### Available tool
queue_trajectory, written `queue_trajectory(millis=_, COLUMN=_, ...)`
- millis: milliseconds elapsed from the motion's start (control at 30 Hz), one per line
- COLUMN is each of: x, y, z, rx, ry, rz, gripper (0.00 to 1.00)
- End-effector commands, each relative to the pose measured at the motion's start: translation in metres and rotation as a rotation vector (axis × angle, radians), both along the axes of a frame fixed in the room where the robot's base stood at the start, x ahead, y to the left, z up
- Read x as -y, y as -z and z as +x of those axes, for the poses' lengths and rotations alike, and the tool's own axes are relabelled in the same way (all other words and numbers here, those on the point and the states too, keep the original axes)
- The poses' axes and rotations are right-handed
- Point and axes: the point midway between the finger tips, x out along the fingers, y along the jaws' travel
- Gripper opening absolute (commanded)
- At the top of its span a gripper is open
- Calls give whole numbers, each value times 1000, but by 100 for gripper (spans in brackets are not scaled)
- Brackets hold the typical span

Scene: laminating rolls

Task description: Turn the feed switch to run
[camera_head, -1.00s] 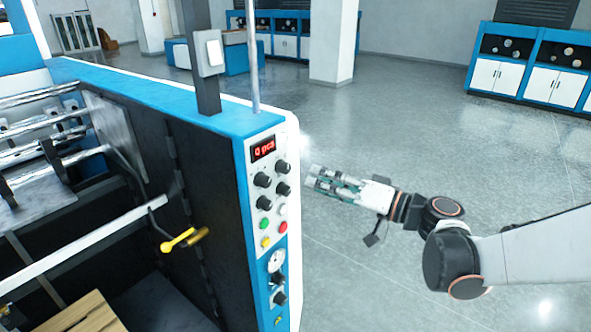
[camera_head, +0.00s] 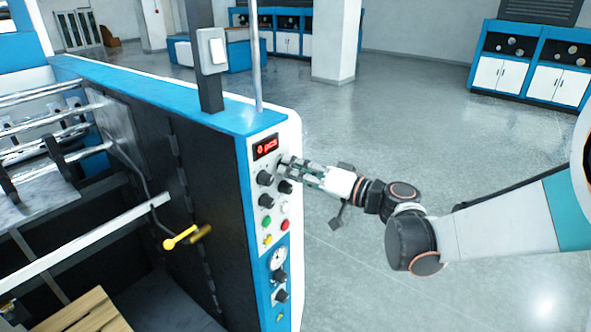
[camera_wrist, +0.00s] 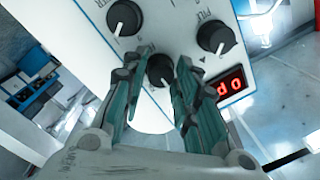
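The control panel (camera_head: 278,222) is a white and blue upright face on the machine's end. It has black knobs (camera_head: 265,178), coloured buttons and a red display (camera_head: 265,148). My gripper (camera_head: 283,164) is at the panel's upper right knob, which it mostly hides in the head view. In the wrist view, my gripper (camera_wrist: 163,58) is open, with its fingers on either side of a black knob (camera_wrist: 160,71). I cannot tell whether they touch it. Two other knobs, one upper left (camera_wrist: 125,17) and one right (camera_wrist: 215,36), stand near. I cannot read which knob is the feed switch.
A green button (camera_head: 268,240) and a red button (camera_head: 284,224) sit below the knobs. A gauge (camera_head: 277,258) is lower down. A yellow handle (camera_head: 180,238) sticks out on the machine's dark side. The floor right of the machine is open.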

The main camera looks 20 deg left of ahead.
Motion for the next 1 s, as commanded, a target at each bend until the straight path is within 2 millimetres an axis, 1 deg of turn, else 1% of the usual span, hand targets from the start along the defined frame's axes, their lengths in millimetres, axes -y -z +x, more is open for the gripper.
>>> queue_trajectory(millis=33, x=0, y=0, z=0, rx=0, ry=0, rz=0, gripper=8)
queue_trajectory(millis=67, x=0, y=0, z=0, rx=0, ry=0, rz=0, gripper=1)
queue_trajectory(millis=100, x=0, y=0, z=0, rx=0, ry=0, rz=0, gripper=0)
queue_trajectory(millis=367, x=0, y=0, z=0, rx=-12, ry=1, rz=5, gripper=0)
queue_trajectory(millis=533, x=0, y=1, z=0, rx=-62, ry=0, rz=26, gripper=0)
queue_trajectory(millis=767, x=0, y=3, z=0, rx=-208, ry=0, rz=87, gripper=0)
queue_trajectory(millis=1000, x=0, y=3, z=-1, rx=-416, ry=1, rz=172, gripper=0)
